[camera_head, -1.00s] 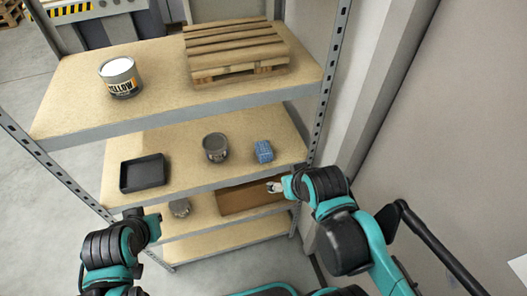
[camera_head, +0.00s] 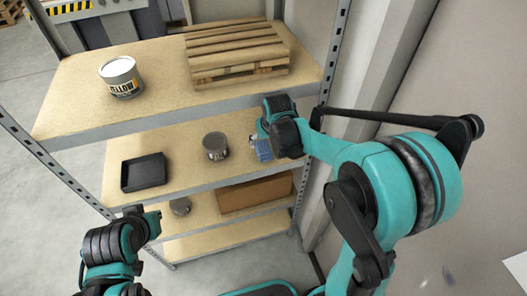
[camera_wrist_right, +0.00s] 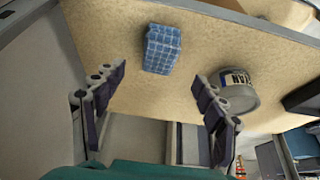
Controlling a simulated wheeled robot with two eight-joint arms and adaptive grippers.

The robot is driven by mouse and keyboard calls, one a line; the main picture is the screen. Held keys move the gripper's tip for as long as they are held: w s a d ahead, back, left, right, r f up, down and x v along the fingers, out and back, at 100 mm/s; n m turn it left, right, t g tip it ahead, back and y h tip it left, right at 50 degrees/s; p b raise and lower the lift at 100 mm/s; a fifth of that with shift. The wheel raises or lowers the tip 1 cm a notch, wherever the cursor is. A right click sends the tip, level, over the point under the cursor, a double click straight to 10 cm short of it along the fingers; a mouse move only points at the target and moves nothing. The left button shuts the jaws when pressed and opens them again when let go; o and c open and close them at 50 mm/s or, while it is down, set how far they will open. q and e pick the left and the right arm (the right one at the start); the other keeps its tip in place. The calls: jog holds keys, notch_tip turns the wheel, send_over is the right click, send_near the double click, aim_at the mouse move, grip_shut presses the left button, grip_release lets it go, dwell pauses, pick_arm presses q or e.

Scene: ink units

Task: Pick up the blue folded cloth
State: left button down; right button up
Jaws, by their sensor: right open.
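The blue folded cloth (camera_wrist_right: 161,49) has a white check pattern and lies on the middle shelf (camera_head: 185,155). In the head view the cloth (camera_head: 263,150) is partly covered by my right arm. My right gripper (camera_wrist_right: 162,82) is open and empty. In the right wrist view its fingers are spread wide, with the cloth beyond and between them, apart from both. In the head view the right gripper (camera_head: 256,138) is at the cloth, mostly hidden by its own wrist. My left arm is at the lower left, and its gripper (camera_head: 155,215) shows only in part.
A grey can (camera_head: 215,146) stands left of the cloth, and a black tray (camera_head: 144,173) further left. The upper shelf above holds a yellow-labelled paint can (camera_head: 120,77) and a wooden pallet (camera_head: 236,54). A brown box (camera_head: 255,194) is below.

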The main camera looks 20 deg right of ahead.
aim_at(264, 148)
jog(key=b+x, duration=0.2)
jog(key=x, duration=0.8)
jog(key=shift+r+b, duration=0.1)
jog(key=shift+b, duration=0.25)
jog(key=shift+c, duration=0.7)
jog(key=c, duration=1.2)
jog(key=shift+r, duration=0.15)
jog(key=shift+r, duration=0.2)
jog(key=shift+s+r+p, duration=0.45)
jog(key=shift+r+p, duration=0.1)
jog(key=shift+s+f+p, duration=0.1)
jog(key=shift+s+p, duration=1.05)
jog(key=shift+s, duration=7.4)
